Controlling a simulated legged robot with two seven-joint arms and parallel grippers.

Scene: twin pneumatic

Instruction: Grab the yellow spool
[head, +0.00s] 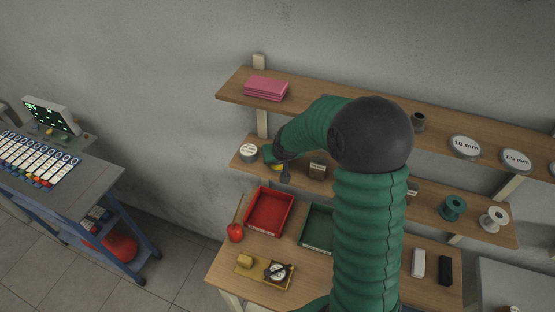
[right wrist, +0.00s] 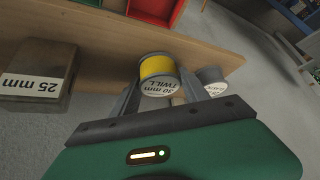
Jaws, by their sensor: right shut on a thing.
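The yellow spool (right wrist: 157,68) sits between the two fingers of my right gripper (right wrist: 160,84) in the right wrist view. It has grey rims and a white end label reading "30 mm TWILL". The fingers are shut on its sides. In the head view, my right gripper (head: 283,171) is at the left part of the middle shelf (head: 388,190), and only a small yellow bit of the spool (head: 277,168) shows beside it. The gripper and arm hide the rest. I cannot tell whether the spool still touches the shelf. My left gripper is not in view.
A grey spool (head: 248,152) stands left of the gripper and a "25 mm" block (right wrist: 38,78) on the other side. Below are a red tray (head: 270,212) and green tray (head: 317,230). Green (head: 453,207) and white spools (head: 495,218) stand right.

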